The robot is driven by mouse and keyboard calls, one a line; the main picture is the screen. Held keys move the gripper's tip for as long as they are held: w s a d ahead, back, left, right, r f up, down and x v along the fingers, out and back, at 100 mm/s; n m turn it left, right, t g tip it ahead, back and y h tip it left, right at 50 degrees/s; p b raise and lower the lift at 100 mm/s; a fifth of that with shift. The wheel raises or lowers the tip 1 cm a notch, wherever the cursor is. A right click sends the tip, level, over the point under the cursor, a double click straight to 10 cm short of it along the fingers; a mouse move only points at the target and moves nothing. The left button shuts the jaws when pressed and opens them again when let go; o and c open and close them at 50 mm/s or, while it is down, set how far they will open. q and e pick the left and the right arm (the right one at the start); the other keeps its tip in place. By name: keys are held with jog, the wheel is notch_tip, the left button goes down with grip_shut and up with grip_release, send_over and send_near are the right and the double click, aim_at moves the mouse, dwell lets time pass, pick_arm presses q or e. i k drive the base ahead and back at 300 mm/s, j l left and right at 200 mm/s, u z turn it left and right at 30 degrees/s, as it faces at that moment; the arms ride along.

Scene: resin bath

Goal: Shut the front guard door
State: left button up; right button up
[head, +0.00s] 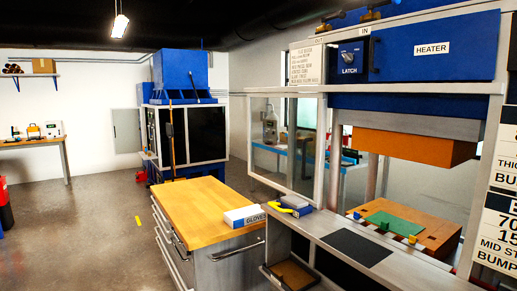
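The front guard door (319,152) looks like the clear panel in a pale metal frame at the left side of the press opening. It stands swung out to the left, and the opening beside it is uncovered. Inside the opening are an orange block (412,146) above and an orange-brown platen (440,236) with a green sheet (395,224) below. A blue LATCH box (350,58) with a knob sits above the opening. Neither of my grippers is in view.
A wood-topped drawer cabinet (195,205) stands left of the press, with a GLOVES box (244,216) on it. A grey ledge with a dark pad (357,247) runs before the opening. Blue and yellow items (295,202) lie below the door. Open floor lies at left.

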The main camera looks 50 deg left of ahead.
aim_at(321, 96)
jog(key=u, duration=1.35)
jog(key=i+j, duration=0.25)
jog(key=i+j+z, duration=0.15)
jog(key=j, duration=0.25)
jog(key=i+j, duration=0.35)
jog(key=i+j+z, duration=0.1)
jog(key=i+j, duration=0.15)
jog(key=j, duration=0.15)
jog(key=i+j+z, duration=0.1)
jog(key=i+j, duration=0.15)
jog(key=j, duration=0.1)
